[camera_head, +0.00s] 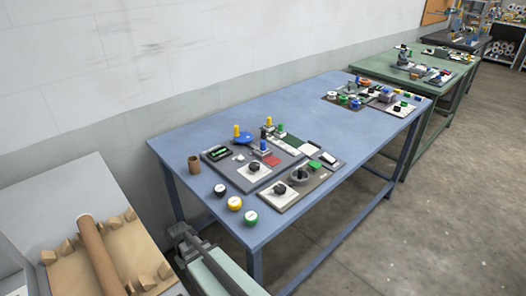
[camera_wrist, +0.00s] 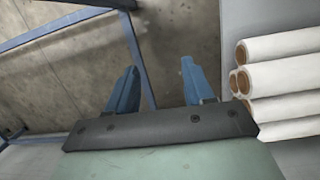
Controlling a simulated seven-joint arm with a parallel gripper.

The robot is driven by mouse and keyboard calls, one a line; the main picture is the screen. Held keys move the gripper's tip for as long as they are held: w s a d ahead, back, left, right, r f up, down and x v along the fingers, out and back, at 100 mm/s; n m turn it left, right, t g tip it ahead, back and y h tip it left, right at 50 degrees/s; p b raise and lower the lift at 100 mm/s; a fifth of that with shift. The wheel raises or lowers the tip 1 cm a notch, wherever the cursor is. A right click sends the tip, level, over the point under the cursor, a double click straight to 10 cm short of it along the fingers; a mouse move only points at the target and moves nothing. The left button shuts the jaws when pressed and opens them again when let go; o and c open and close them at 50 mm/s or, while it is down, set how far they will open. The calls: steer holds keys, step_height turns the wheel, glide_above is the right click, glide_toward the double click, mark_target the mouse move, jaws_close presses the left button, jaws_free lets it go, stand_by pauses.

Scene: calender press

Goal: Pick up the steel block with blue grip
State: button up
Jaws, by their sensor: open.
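The steel block with blue grip (camera_head: 263,149) appears to stand on the dark mat on the blue table in the head view; it is small there, with its blue part upward. Similar pieces with yellow (camera_head: 236,131) and green (camera_head: 280,130) tops stand close behind it. My gripper (camera_wrist: 153,88) is open and empty in the wrist view, its two blue fingers apart over the floor. In the head view my pale green arm end is low at the table's near left corner, well away from the block. The block is not in the wrist view.
The blue table (camera_head: 190,137) also holds a brown cup (camera_head: 194,164), several round tins along its near edge, a grey plate with a dark knob (camera_head: 300,178) and a blue disc (camera_head: 243,138). White rolls (camera_wrist: 285,75) lie right of my gripper. The table's middle is clear.

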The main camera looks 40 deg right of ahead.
steer(key=w+d+r+t, duration=0.35)
steer(key=w+r, duration=0.85)
steer(key=r, duration=0.5)
step_height(320, 180, up, 29)
steer(key=m+t+h, duration=0.1)
steer(key=m+t, duration=0.2)
glide_above(263, 141)
steer(key=s+a, duration=0.2)
steer(key=s, duration=0.3)
steer(key=shift+d+x, duration=0.1)
steer(key=shift+x, duration=3.15)
steer(key=shift+d+x, duration=0.15)
steer(key=shift+x, duration=3.05)
steer(key=shift+w+r, duration=0.1)
steer(key=shift+w, duration=0.1)
steer(key=shift+c, duration=0.3)
jaws_close()
